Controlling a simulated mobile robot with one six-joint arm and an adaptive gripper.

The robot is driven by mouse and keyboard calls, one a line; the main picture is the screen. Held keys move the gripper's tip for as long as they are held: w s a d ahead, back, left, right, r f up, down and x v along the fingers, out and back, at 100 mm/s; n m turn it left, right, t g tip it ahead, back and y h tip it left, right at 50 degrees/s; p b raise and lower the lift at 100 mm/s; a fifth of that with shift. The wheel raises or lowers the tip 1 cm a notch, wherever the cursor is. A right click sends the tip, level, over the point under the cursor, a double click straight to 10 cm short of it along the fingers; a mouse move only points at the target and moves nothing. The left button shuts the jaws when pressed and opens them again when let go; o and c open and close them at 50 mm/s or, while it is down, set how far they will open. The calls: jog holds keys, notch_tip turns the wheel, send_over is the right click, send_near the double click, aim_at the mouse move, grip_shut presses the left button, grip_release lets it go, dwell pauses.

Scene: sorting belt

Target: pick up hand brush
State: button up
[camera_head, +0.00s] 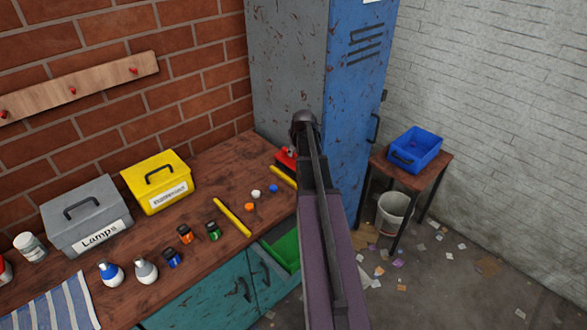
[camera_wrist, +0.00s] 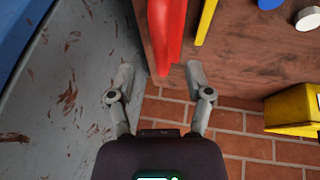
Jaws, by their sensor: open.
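A long red object (camera_wrist: 165,35), which may be the hand brush, lies on the wooden workbench in the wrist view. Its near end points between my fingertips; its far part runs out of the top of the picture. In the head view only a bit of red (camera_head: 284,157) shows beside my arm, close to the locker; the rest is hidden. My gripper (camera_wrist: 159,76) is open and empty, with one finger on each side of the red end. I cannot tell how far above it the fingers are. In the head view my arm hides the fingers.
The blue locker (camera_head: 352,100) stands close to the workbench (camera_head: 190,240). Yellow sticks (camera_head: 232,217), several caps, small bottles and a yellow box (camera_head: 158,182) lie to the left. A blue bin (camera_head: 415,149) stands right.

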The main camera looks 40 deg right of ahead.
aim_at(294, 154)
jog(key=shift+f, duration=0.1)
jog(key=shift+w+b+x, duration=0.2)
jog(key=shift+b+x, duration=2.15)
jog(key=shift+x, duration=0.15)
jog(key=shift+a, duration=0.1)
grip_shut()
